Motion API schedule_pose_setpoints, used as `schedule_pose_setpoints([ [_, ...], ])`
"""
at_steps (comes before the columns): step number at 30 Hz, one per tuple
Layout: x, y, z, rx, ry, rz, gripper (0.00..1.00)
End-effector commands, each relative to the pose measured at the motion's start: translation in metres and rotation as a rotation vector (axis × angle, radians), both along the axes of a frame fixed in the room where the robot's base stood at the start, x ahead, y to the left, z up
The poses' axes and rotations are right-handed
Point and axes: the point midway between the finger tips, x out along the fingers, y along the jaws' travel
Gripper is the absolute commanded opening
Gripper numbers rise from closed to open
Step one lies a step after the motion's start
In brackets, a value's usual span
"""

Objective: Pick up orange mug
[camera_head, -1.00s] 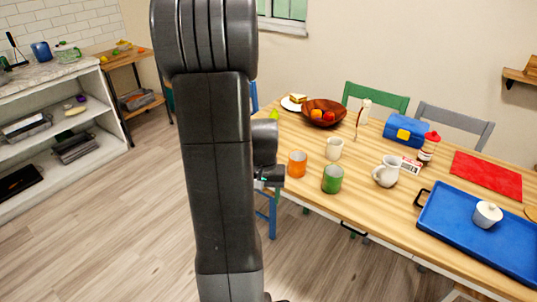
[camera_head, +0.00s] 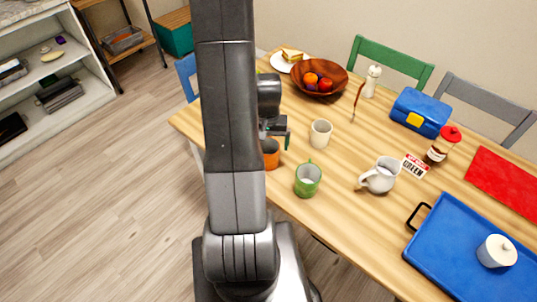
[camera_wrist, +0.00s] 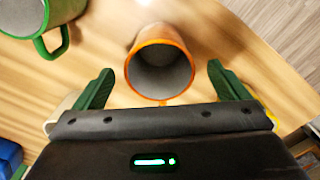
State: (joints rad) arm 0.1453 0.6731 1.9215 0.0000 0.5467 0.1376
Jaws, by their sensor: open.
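The orange mug (camera_head: 271,154) stands on the wooden table (camera_head: 335,213), partly hidden behind my arm in the head view. In the wrist view the orange mug (camera_wrist: 161,66) is seen from above, its grey inside facing me, lying ahead of and between my fingers. My gripper (camera_head: 276,134) is at the mug in the head view. In the wrist view my gripper (camera_wrist: 160,84) has its two green fingers wide apart, one on each side of the mug's near rim, with gaps to both. Nothing is held.
A green mug (camera_head: 308,179) stands close by; it also shows in the wrist view (camera_wrist: 50,14). A cream cup (camera_head: 320,134) and a white pitcher (camera_head: 380,175) stand farther right. A wooden fruit bowl (camera_head: 328,88) is behind. A blue tray (camera_head: 455,249) lies at the right.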

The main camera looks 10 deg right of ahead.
Motion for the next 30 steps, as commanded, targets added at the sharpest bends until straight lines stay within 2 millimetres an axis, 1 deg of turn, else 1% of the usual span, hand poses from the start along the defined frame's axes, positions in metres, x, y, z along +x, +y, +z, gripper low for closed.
schedule_pose_setpoints([
  [5,0.002,-0.002,-0.01,0.001,0.003,0.0,0.94],
  [11,0.008,-0.005,-0.031,0.001,0.004,-0.001,0.94],
  [15,0.008,-0.004,-0.045,0.001,0.003,0.0,0.94],
  [19,0.008,-0.004,-0.051,0.0,0.001,0.0,0.94],
  [26,0.009,-0.004,-0.052,0.0,0.0,0.0,0.94],
  [28,0.009,-0.004,-0.052,0.0,0.0,0.0,0.85],
  [30,0.009,-0.004,-0.052,0.0,0.0,0.0,0.71],
])
